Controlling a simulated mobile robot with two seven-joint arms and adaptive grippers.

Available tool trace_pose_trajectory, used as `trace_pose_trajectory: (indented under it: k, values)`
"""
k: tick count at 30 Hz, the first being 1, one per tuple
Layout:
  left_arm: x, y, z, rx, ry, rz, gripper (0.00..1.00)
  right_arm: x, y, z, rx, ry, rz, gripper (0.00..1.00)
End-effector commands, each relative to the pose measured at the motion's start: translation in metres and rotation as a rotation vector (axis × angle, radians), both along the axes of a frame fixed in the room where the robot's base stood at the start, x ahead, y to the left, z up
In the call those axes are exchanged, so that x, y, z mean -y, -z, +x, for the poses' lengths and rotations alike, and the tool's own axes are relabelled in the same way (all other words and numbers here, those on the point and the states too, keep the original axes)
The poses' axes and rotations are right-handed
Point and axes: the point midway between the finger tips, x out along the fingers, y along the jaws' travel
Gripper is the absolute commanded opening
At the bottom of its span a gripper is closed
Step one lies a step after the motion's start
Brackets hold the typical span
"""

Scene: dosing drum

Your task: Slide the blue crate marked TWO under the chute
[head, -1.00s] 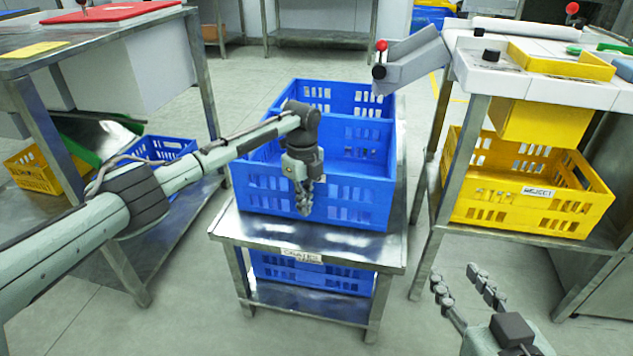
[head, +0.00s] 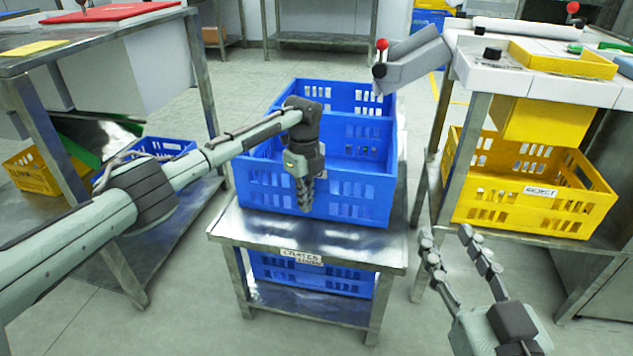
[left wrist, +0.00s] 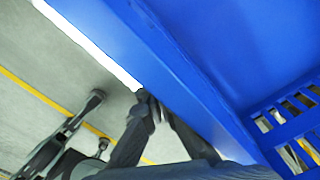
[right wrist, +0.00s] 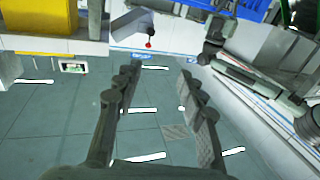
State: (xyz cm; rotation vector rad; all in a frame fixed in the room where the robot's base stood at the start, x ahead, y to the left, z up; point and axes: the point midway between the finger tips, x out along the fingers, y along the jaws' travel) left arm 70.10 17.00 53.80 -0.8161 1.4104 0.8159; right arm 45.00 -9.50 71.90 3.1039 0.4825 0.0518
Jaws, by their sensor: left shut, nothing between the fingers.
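Two blue crates stand one behind the other on a small steel stand: a front crate (head: 262,188) and a rear crate (head: 312,92). No TWO mark is readable on either. The grey chute (head: 418,58) juts out to the right of the rear crate, above its level. My left gripper (head: 306,200) is shut and empty, pointing down at the front crate's near wall; I cannot tell whether it touches. In the left wrist view a blue crate wall (left wrist: 190,75) lies close beside the fingers. My right gripper (head: 448,246) is open and empty, right of the stand.
The steel stand (head: 340,245) bears a label on its front edge and has another blue crate (head: 310,275) on its lower shelf. A yellow crate labelled REJECT (head: 500,212) sits under the right bench. A red knob (head: 381,45) stands by the chute. A left bench (head: 100,30) flanks the stand.

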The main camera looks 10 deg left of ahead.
Motion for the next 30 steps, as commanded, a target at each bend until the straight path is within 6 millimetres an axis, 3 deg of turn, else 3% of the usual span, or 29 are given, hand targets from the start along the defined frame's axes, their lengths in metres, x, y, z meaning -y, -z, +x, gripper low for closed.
trace_pose_trajectory:
  k: [21, 30]
  values:
    - [0.0, 0.001, 0.009, 0.001, 0.0, 0.0, 0.0, -0.015, -0.045, -0.011, 0.2, -0.035, 0.102, 0.4]
    - [0.0, 0.0, 0.01, 0.001, 0.0, 0.0, 0.0, -0.015, -0.048, -0.012, 0.215, -0.038, 0.11, 0.4]
